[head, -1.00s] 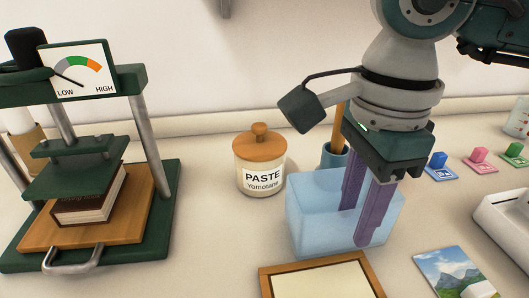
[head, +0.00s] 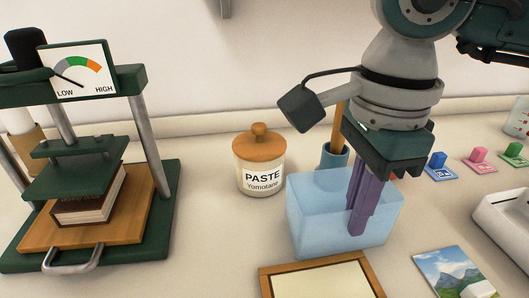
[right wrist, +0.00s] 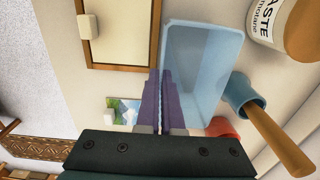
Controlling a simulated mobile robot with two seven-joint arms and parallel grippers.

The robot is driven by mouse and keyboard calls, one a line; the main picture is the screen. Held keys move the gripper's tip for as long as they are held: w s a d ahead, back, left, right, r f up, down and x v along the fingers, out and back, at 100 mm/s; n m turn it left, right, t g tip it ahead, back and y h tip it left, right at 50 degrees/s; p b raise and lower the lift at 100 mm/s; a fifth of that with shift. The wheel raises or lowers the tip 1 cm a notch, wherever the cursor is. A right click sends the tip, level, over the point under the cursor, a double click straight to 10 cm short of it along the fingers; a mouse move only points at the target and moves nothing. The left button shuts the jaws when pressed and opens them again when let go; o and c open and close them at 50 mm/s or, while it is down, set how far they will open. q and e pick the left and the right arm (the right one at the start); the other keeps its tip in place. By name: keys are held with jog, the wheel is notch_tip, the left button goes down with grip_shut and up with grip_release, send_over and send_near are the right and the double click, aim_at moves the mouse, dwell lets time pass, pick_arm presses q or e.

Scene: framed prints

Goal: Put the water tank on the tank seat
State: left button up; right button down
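The water tank, a clear pale-blue open box (head: 318,222), stands on the counter in the middle of the head view. It also shows in the right wrist view (right wrist: 208,55). My right gripper (head: 358,228) reaches down at the tank's right part. Its purple fingers are together, with a thin strip of the tank's wall between them in the right wrist view (right wrist: 164,78). The tank looks upright and seems to rest on the counter. I cannot make out the tank seat. My left gripper is not in view.
A paste jar (head: 260,165) and a blue cup with a wooden handle (head: 331,156) stand behind the tank. A wooden frame (head: 320,270) lies in front. A book press (head: 150,220) is left; a white device (head: 505,225), picture card (head: 450,272) and stamps (head: 479,157) are right.

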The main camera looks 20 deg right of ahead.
dwell(0.8)
jog(key=shift+r, duration=0.1)
jog(key=shift+r, duration=0.3)
jog(key=w+a+r+n+p, duration=0.1)
jog(key=a+r+n+p, duration=0.1)
jog(key=r+n+p, duration=1.05)
jog(key=w+a+r+n+p, duration=0.15)
jog(key=r+n+p, duration=0.45)
jog(key=r, duration=1.4)
jog(key=s+r+n+p, duration=0.1)
jog(key=s+r+p, duration=0.2)
jog(key=r+p, duration=1.4)
jog(key=s+r+n+p, duration=0.1)
jog(key=s+r+p, duration=0.2)
jog(key=r+p, duration=1.4)
jog(key=shift+s+r+p, duration=0.25)
jog(key=shift+s+p, duration=0.05)
jog(key=shift+p, duration=0.05)
jog(key=shift+w+r, duration=0.1)
